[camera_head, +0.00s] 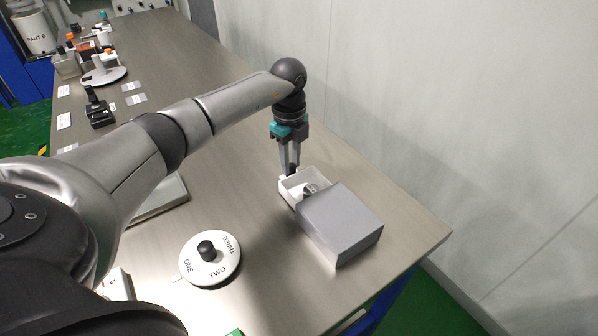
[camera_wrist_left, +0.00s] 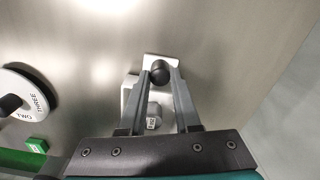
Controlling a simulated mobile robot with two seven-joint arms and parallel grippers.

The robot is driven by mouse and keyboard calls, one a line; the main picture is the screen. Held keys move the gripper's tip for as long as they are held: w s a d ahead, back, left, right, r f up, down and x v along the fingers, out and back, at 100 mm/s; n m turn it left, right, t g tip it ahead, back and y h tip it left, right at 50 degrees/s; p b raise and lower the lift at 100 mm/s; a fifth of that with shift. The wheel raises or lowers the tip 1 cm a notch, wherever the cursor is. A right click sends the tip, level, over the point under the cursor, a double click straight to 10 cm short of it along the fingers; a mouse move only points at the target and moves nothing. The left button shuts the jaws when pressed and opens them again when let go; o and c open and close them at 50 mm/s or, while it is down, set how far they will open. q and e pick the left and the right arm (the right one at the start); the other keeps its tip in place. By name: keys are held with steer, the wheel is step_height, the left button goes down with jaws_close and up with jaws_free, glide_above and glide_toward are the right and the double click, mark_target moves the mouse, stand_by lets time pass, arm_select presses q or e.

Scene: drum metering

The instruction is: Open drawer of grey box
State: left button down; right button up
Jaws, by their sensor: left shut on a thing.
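The grey box (camera_head: 340,224) stands near the right front of the table. Its white drawer (camera_head: 290,188) sticks out from the far left side, with a small grey metal object (camera_head: 310,190) inside; that object also shows in the left wrist view (camera_wrist_left: 153,118). My left gripper (camera_head: 291,172) points down at the drawer's outer end. In the left wrist view the left gripper (camera_wrist_left: 159,78) is shut on the drawer's dark round knob (camera_wrist_left: 160,70). My right gripper is in neither view.
A white dial (camera_head: 210,258) marked ONE, TWO, THREE with a black knob lies left of the box. Several small items, including a white round stand (camera_head: 103,76), are along the far left edge. A wall (camera_head: 450,110) rises on the right. The table beyond the drawer is clear.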

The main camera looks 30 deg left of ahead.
arm_select(q)
steer(key=shift+w+a, duration=0.15)
steer(key=shift+a, duration=0.15)
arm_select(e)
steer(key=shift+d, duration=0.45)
arm_select(q)
steer(key=c, duration=0.9)
jaws_free()
step_height(320, 180, up, 15)
steer(key=p, duration=0.3)
steer(key=shift+r, duration=0.15)
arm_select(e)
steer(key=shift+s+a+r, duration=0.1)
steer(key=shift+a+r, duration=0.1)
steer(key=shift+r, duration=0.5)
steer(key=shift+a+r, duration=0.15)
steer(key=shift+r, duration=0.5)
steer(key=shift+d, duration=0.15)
